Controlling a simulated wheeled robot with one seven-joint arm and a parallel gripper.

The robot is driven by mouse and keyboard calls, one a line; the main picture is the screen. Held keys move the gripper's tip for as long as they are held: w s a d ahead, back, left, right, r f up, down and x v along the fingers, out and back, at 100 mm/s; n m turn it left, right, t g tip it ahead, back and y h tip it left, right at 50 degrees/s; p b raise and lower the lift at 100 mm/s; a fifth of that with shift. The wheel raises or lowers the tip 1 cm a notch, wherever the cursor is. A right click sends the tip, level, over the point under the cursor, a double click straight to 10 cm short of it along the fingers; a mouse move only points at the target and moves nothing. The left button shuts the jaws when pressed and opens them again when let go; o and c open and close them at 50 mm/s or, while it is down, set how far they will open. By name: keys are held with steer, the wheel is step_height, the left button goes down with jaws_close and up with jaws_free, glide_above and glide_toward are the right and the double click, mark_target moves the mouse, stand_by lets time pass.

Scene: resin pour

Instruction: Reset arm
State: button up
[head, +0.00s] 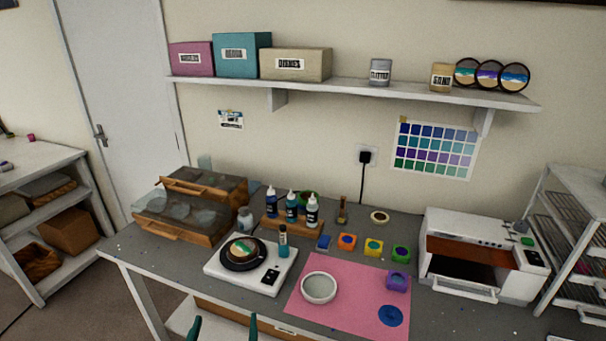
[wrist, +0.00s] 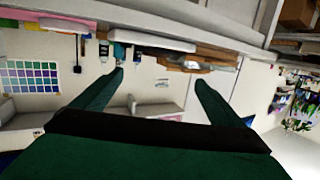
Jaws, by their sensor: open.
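My gripper (head: 223,328) shows at the bottom edge of the head view as two green fingertips, apart and with nothing between them. It is in front of the workbench's near edge. In the wrist view my gripper (wrist: 160,82) has both green fingers spread wide and empty. That view looks upside down over the bench and wall. The rest of my arm is out of the head view.
The grey workbench (head: 130,254) holds a white scale (head: 220,275), a pink mat (head: 345,316) with a white bowl (head: 318,288), several bottles, small coloured pots and a white oven (head: 470,233) with its front open. A shelf (head: 350,91) hangs above. Floor shows at lower left.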

steer(key=s+d+f+n+g, duration=0.1)
steer(key=s+d+f, duration=0.9)
steer(key=s+f, duration=0.45)
steer(key=s+d+r, duration=0.1)
steer(key=s+d, duration=0.1)
steer(key=s, duration=0.4)
steer(key=s+d+r+m+h, duration=0.1)
steer(key=s+d, duration=0.2)
steer(key=s, duration=0.3)
steer(key=s+d+r+m, duration=0.1)
steer(key=s+d, duration=0.2)
steer(key=s, duration=0.4)
